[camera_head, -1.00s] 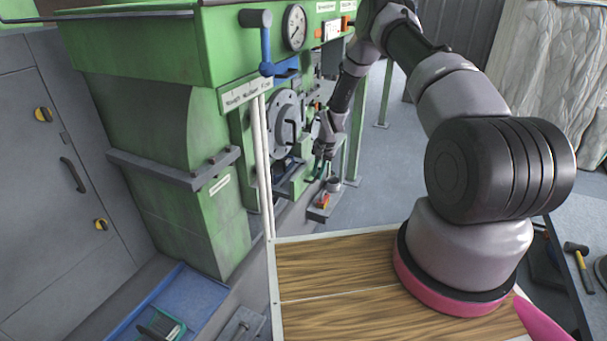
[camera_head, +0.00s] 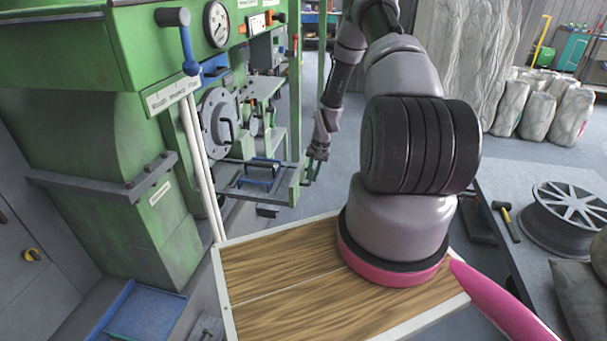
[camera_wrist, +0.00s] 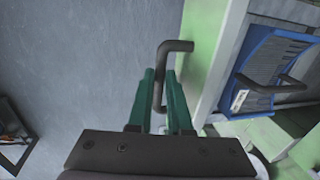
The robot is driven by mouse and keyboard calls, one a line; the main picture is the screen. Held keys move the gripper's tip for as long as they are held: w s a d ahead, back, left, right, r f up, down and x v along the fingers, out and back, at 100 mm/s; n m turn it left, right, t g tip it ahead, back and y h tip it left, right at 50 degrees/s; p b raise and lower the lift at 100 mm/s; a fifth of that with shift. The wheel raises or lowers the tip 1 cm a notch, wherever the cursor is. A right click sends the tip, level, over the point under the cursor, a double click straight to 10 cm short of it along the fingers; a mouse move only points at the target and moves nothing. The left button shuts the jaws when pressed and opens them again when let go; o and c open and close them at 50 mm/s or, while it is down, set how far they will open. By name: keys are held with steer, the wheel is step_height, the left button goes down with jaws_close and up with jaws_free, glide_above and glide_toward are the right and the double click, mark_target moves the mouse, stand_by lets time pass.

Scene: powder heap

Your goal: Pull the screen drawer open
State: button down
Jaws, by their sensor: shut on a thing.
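My gripper (camera_head: 314,168) is shut on the dark bar handle (camera_wrist: 175,46) of the screen drawer, as the wrist view shows. Its green fingers (camera_wrist: 163,98) stand on either side of the bar. The screen drawer (camera_head: 296,187) stands out from the lower part of the green machine, with grey side rails and a green front. In the wrist view the drawer's green front (camera_wrist: 213,50) is right of the fingers. A blue screen (camera_wrist: 268,62) with a dark handle of its own lies behind that front. The gripper partly hides the pull handle in the head view.
The green machine (camera_head: 120,170) fills the left, with a round flanged cover (camera_head: 218,120) and a gauge (camera_head: 216,24). A blue tray (camera_head: 138,312) lies at lower left. A hammer (camera_head: 507,220) and a wheel (camera_head: 575,215) are at right. Grey floor beyond the gripper is clear.

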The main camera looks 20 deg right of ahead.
steer(key=shift+s+d, duration=0.1)
steer(key=shift+d, duration=0.1)
steer(key=c, duration=0.8)
jaws_free()
steer(key=shift+c, duration=0.2)
step_height(320, 180, up, 11)
steer(key=s+d, duration=0.1)
steer(key=shift+d+f, duration=0.2)
steer(key=shift+d, duration=0.15)
steer(key=shift+s, duration=0.1)
